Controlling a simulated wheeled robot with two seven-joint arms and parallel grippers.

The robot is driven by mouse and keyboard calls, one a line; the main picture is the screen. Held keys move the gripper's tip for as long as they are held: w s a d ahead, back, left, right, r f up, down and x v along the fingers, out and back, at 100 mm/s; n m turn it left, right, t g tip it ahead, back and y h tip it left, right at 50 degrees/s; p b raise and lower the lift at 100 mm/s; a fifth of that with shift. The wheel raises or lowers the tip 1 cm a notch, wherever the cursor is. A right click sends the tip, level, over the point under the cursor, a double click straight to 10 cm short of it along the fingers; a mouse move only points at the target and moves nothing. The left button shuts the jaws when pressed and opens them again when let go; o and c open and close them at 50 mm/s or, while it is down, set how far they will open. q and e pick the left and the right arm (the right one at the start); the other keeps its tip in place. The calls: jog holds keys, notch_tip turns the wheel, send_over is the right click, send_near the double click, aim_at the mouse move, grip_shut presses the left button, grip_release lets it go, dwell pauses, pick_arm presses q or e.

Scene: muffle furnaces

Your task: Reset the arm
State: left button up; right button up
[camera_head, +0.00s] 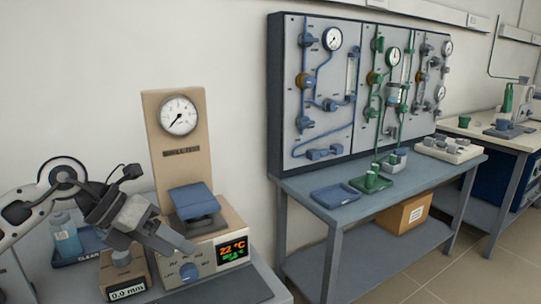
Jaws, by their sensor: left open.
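My left arm comes in from the left side. Its dark gripper (172,243) hangs in front of the beige furnace unit (204,255), and its jaws are open with nothing visible between them. I cannot tell whether the fingertips touch the unit. My right gripper is not in view.
A small box with a readout (127,291) and a blue bottle (66,236) stand close to the left arm. A grey bench (300,187) with trays stands to the right under a gauge panel (322,138). Floor (430,282) is clear at the lower right.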

pick_arm(q)
jog(key=s+d+r+n+t+h+p, duration=0.2)
jog(key=s+d+n+t+h, duration=0.1)
jog(key=d+n+h, duration=0.3)
jog(key=s+d+r+n+t+h+p, duration=0.1)
jog(key=s+d+n+t+h, duration=0.2)
jog(key=d+h, duration=0.35)
jog(key=a+f+n+t+y+p, duration=0.1)
jog(key=a+f+n+t+y, duration=0.4)
jog(key=n, duration=0.6)
jog(key=f+n+t+y+p, duration=0.1)
jog(key=f+n+t+y, duration=0.3)
jog(key=n+y, duration=0.45)
jog(key=s+a+f+n+g+y+p, duration=0.1)
jog(key=s+a+f+n+g+y, duration=0.1)
jog(key=s+f+n+g, duration=0.5)
jog(key=s+f+n+y, duration=0.1)
jog(key=s+f+n, duration=0.2)
jog(key=s+f, duration=0.2)
jog(key=shift+a+f+y, duration=0.4)
jog(key=shift+f, duration=0.45)
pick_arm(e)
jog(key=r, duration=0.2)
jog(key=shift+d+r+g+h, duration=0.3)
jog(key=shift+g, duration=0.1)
